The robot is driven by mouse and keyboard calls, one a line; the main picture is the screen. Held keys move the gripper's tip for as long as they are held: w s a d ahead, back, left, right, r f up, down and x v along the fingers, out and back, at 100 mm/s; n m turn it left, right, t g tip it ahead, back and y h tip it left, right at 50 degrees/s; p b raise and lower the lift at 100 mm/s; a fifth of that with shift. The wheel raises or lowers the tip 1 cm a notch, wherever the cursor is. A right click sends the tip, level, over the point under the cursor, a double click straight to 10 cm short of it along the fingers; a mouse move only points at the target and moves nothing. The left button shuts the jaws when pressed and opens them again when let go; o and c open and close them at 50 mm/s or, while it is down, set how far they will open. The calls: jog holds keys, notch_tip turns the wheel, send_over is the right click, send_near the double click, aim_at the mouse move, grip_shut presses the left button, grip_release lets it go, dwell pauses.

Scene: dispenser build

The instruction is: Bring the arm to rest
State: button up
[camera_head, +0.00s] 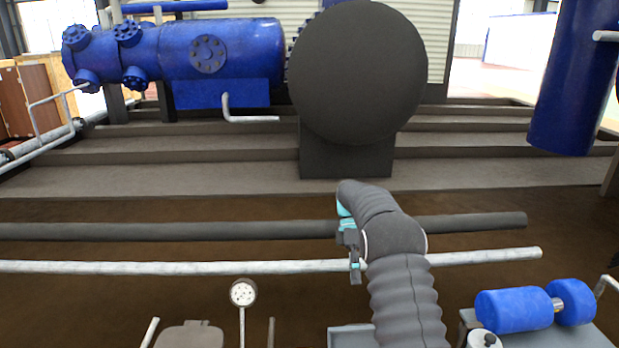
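My arm, in a dark grey ribbed sleeve, rises from the bottom of the head view right of the middle and bends over to the left at its top. My gripper (355,267) hangs at the left side of the bend and points down, in front of the pale pipe. It is small and partly hidden by the arm, so I cannot tell whether its fingers are open or shut. I see nothing held in it.
A dark pipe (150,230) and a pale pipe (150,267) cross behind my arm. A round gauge (243,293) stands left of it. A blue cylinder part (515,310) lies at lower right. Steps (200,180), a large dark disc (358,72) and blue tanks (205,50) stand behind.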

notch_tip(320, 180, down, 5)
jog(key=s+m+t, duration=0.2)
jog(key=s+m, duration=0.1)
jog(key=m, duration=0.5)
jog(key=s+r+m+t, duration=0.4)
jog(key=s+r, duration=0.6)
jog(key=s, duration=0.6)
jog(key=s+r+m+t, duration=0.4)
jog(key=s+r+t, duration=0.3)
jog(key=s+r, duration=0.4)
jog(key=shift+s+r+m+t, duration=0.3)
jog(key=shift+s+m+t, duration=0.1)
jog(key=shift+s, duration=2.05)
